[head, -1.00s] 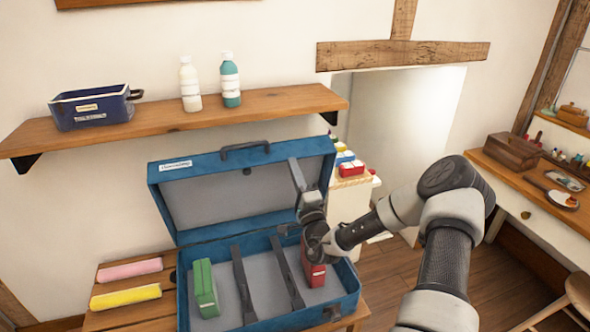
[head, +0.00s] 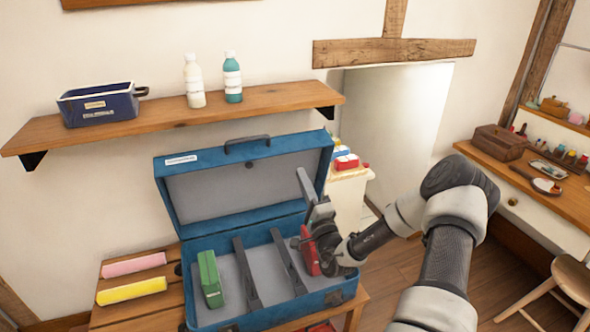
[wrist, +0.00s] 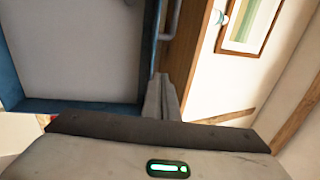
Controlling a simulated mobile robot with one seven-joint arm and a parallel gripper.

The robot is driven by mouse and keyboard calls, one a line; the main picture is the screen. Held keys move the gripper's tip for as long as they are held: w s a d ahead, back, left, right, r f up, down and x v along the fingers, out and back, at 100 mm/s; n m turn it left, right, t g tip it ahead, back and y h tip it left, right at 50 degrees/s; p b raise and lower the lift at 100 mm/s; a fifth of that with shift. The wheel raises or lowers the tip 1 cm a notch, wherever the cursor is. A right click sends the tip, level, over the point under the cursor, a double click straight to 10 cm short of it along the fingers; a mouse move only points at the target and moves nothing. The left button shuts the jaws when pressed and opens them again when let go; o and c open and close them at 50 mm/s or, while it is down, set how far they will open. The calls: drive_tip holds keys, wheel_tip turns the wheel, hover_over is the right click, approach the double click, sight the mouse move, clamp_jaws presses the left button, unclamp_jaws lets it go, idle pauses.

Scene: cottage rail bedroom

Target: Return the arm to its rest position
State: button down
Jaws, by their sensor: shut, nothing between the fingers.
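My gripper (head: 307,184) is shut and empty. It is at the right side of the open blue toolbox (head: 168,214), with its fingers pointing up beside the raised lid. My arm reaches in from the lower right and bends down to the wrist over the box's right compartment. In the wrist view my closed fingers (wrist: 162,98) point up, next to the lid's blue edge. A red block (head: 309,250) stands in the right compartment, partly hidden by my wrist. A green block (head: 210,279) stands in the left compartment.
The toolbox rests on a wooden table (head: 110,314) with pink (head: 134,265) and yellow (head: 132,291) rolls at left. A wall shelf (head: 170,115) holds a blue bin and two bottles. A desk (head: 545,178) and stool (head: 572,275) stand at right. Open floor lies between.

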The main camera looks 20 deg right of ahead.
drive_tip(key=r+v, duration=0.1)
drive_tip(key=v, duration=0.5)
drive_tip(key=s+a+r+n+g+y, duration=0.3)
drive_tip(key=a+r+n+g+y, duration=0.25)
drive_tip(key=a+y, duration=0.35)
drive_tip(key=s+a+r+n+g+y, duration=0.3)
drive_tip(key=a+r+n+g+y, duration=0.15)
drive_tip(key=a+n+y, duration=0.5)
drive_tip(key=s+a+f+n+g+h, duration=0.1)
drive_tip(key=s+a+n+g+h, duration=0.3)
drive_tip(key=s+g, duration=0.4)
drive_tip(key=s+a+f+n+g+h, duration=0.1)
drive_tip(key=s+a+g+h, duration=0.45)
drive_tip(key=s, duration=0.55)
drive_tip(key=s+d+r+m+t+h, duration=0.1)
drive_tip(key=s+d+r+t+h, duration=0.15)
drive_tip(key=d+r+h, duration=0.35)
drive_tip(key=s+d+r+m+t+h, duration=0.1)
drive_tip(key=s+d+r+t+h, duration=0.2)
drive_tip(key=d, duration=0.5)
wheel_tip(320, 180, up, 15)
drive_tip(key=t+p, duration=0.1)
drive_tip(key=p, duration=1.4)
drive_tip(key=shift+w+r, duration=0.15)
drive_tip(key=shift+w, duration=0.1)
